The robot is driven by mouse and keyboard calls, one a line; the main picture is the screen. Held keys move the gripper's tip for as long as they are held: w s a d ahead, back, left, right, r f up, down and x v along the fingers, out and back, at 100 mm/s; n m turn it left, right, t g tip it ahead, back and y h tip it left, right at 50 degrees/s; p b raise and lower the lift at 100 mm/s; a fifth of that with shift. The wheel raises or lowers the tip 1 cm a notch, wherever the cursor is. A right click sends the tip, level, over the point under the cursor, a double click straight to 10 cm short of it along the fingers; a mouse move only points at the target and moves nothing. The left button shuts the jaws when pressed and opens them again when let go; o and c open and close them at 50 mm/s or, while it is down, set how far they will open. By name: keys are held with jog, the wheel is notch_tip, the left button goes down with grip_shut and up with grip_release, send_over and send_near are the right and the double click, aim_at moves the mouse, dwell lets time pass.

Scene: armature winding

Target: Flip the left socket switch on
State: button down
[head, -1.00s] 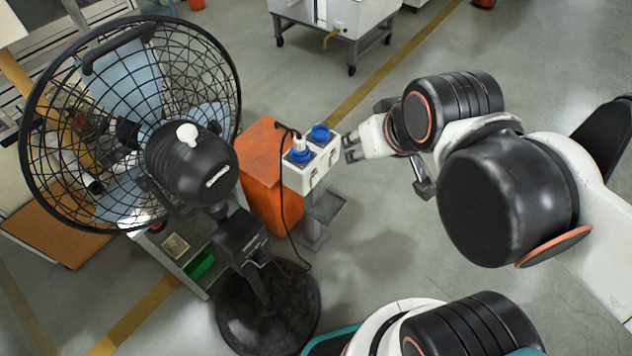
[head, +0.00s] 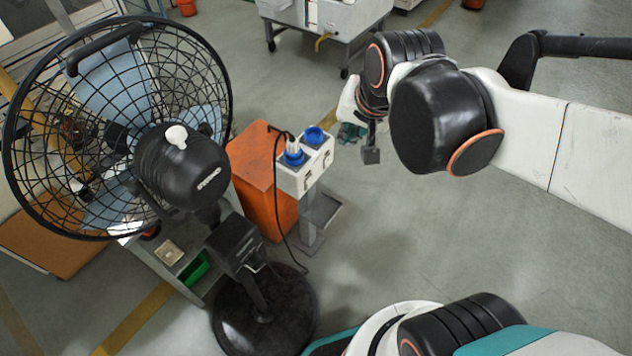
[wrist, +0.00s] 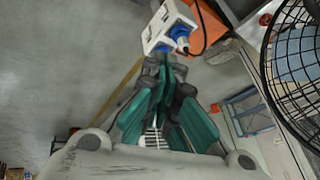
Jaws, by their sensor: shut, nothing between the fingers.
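The white socket box (head: 305,169) stands on a grey post in the head view. Two blue round sockets sit on its top; the left one (head: 293,157) has a plug and black cable in it, the right one (head: 314,136) shows no plug. Small dark switches (head: 307,182) are on the face towards me; their positions are too small to tell. My gripper (head: 347,132) is just right of the box, partly hidden by my arm. In the wrist view its teal fingers (wrist: 166,68) are shut and empty, with the tips close below the box (wrist: 157,42); contact cannot be told.
A large black fan (head: 180,165) stands left of the box, its round base (head: 264,312) on the floor. An orange cabinet (head: 262,180) is directly behind the box, left of it. The black cable hangs down beside the post. Floor right of the box is clear.

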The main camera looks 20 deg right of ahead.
aim_at(310, 182)
jog(key=w+d+f+m+g+b, duration=0.2)
jog(key=w+f+m+g+b, duration=0.1)
jog(key=w+f+m, duration=1.05)
notch_tip(310, 182, down, 21)
jog(key=w+d+m+g+b, duration=0.1)
jog(key=w+m, duration=0.1)
jog(key=m, duration=0.6)
jog(key=shift+w+d+g+y, duration=0.15)
jog(key=shift+d+g+y, duration=0.05)
jog(key=shift+g+y, duration=0.1)
jog(key=shift+r+m, duration=0.1)
jog(key=shift+m, duration=0.15)
jog(key=w+a+f+b, duration=0.3)
jog(key=f+b, duration=0.3)
jog(key=f, duration=0.4)
jog(key=shift+w+f, duration=0.15)
jog(key=shift+w, duration=0.4)
